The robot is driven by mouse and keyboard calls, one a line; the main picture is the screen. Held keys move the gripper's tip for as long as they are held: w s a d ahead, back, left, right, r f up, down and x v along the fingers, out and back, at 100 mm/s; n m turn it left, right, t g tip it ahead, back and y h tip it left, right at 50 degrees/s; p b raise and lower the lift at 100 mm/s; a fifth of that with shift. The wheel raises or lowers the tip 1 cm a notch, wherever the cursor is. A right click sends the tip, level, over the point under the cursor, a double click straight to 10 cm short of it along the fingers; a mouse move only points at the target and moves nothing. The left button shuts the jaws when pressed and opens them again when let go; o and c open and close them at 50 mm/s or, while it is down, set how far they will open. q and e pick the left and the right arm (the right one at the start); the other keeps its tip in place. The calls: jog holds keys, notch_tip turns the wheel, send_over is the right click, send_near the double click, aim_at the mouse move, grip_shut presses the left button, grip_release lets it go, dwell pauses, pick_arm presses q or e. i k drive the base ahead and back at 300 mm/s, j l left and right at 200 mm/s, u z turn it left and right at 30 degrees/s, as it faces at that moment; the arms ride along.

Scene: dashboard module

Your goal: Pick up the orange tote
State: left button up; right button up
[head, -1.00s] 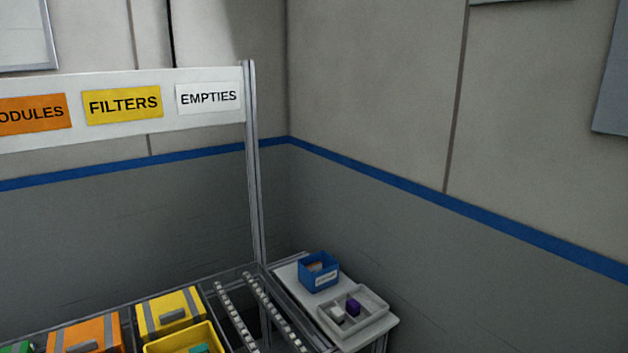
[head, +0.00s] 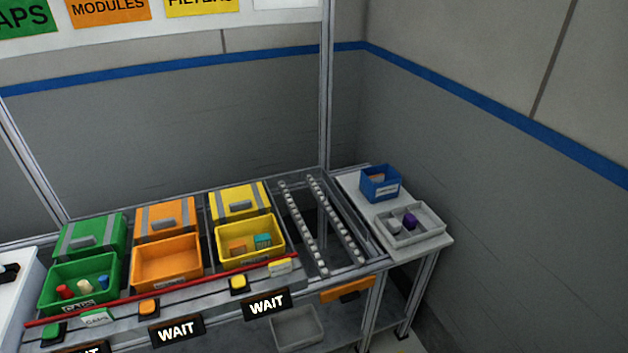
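The open orange tote (head: 166,264) sits in the middle lane of the rack in the head view, and its inside looks empty. Behind it in the same lane is a second orange tote (head: 165,219) with a grey strap band and a grey handle. A red bar (head: 165,290) runs along the front of the lanes, in front of the totes. Neither of my grippers shows in the head view.
A green tote (head: 80,283) with small coloured parts stands left, a yellow tote (head: 250,240) with parts right. An empty roller lane (head: 318,225) lies further right. A side table (head: 360,205) holds a blue bin (head: 380,183) and grey tray (head: 412,226). WAIT signs (head: 177,331) hang in front.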

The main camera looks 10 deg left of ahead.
aim_at(166, 263)
jog(key=u, duration=1.45)
